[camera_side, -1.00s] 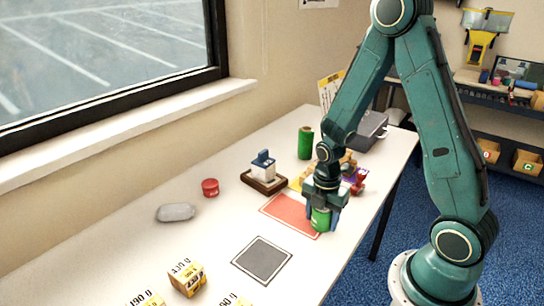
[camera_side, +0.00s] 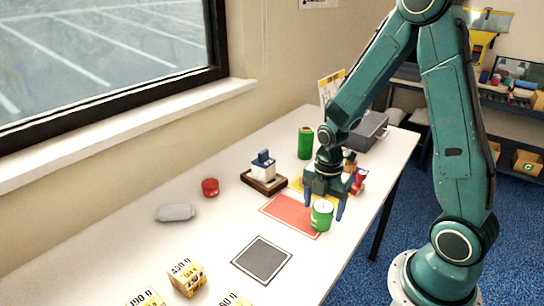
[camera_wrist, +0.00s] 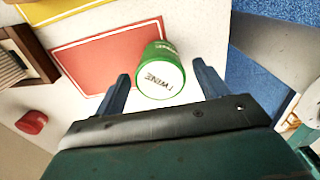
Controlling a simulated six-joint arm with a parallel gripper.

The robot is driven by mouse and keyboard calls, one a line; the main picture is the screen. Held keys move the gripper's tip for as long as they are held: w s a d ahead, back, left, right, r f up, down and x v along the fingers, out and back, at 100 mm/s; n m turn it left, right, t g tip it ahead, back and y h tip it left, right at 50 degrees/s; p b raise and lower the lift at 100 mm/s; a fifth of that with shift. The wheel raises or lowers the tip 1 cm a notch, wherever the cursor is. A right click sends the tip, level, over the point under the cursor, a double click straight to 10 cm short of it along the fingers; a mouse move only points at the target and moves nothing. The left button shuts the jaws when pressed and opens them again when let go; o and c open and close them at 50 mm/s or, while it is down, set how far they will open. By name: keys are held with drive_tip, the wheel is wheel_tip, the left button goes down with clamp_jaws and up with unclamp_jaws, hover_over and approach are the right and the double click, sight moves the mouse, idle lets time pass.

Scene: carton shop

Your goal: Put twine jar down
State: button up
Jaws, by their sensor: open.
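The twine jar (camera_side: 321,215) is a green can with a white lid. It stands upright on the white table at the right edge of the red mat (camera_side: 285,214). In the wrist view the jar (camera_wrist: 160,72) shows its lid lettered "TWINE", partly over the red mat (camera_wrist: 110,50).
A dark-bordered grey square (camera_side: 262,260) lies in front of the red mat. A red tin (camera_side: 210,187), a grey rounded object (camera_side: 176,212), a stamp on a brown tray (camera_side: 263,180) and a taller green can (camera_side: 305,143) stand around.

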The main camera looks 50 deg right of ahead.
sight(324, 206)
drive_tip(key=shift+r, duration=4.2)
drive_tip(key=shift+a+r+m, duration=0.2)
drive_tip(key=shift+r+m, duration=0.1)
drive_tip(key=shift+r, duration=0.1)
drive_tip(key=s+a+r+m+t, duration=0.5)
drive_tip(key=s+r+m, duration=0.6)
drive_tip(key=m, duration=0.6)
wheel_tip(324, 206, up, 3)
drive_tip(key=a, duration=0.2)
drive_tip(key=shift+a+f+t, duration=0.2)
drive_tip(key=shift+a+t, duration=0.1)
